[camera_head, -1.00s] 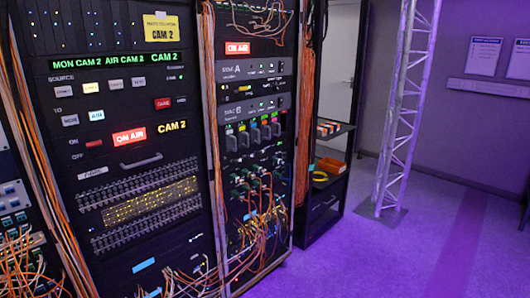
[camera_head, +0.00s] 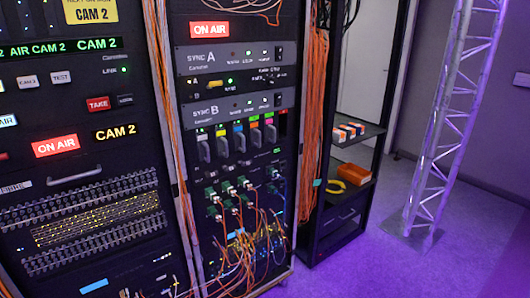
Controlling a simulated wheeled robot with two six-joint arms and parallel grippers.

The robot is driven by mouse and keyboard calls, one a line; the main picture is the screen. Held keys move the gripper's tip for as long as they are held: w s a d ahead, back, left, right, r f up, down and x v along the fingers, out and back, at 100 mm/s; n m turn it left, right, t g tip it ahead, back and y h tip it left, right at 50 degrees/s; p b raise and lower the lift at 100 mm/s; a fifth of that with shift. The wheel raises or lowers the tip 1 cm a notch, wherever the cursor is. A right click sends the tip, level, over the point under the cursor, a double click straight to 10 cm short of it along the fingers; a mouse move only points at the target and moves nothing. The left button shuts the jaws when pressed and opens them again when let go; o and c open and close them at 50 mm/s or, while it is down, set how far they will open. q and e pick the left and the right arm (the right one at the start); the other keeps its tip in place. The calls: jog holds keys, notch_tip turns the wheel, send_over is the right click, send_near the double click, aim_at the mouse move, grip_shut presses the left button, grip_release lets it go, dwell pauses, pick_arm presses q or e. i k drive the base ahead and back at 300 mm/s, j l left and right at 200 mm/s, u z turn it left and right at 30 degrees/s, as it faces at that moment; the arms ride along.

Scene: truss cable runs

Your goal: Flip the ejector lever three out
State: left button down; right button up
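A row of grey ejector levers sits in the right rack below the SYNC B unit (camera_head: 236,107). Each lever hangs under a coloured tab. All the levers look alike, and I cannot tell at this size whether any is tilted out. Neither of my grippers is in view.
Green connectors with orange cables (camera_head: 230,195) hang below the levers. Orange cable bundles (camera_head: 314,110) run down the rack's right side. A dark shelf unit (camera_head: 345,195) and a metal truss (camera_head: 455,130) stand to the right. Purple-lit floor (camera_head: 375,265) is clear in front.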

aim_at(244, 163)
jog(key=i+l, duration=0.2)
jog(key=i+l+u, duration=0.1)
jog(key=i+l, duration=0.15)
jog(key=l, duration=0.2)
jog(key=i+l, duration=0.2)
jog(key=l, duration=0.15)
jog(key=i+l+u, duration=0.15)
jog(key=l, duration=0.2)
jog(key=i+l, duration=0.25)
jog(key=i+l+u, duration=0.1)
jog(key=l, duration=0.35)
jog(key=i, duration=0.05)
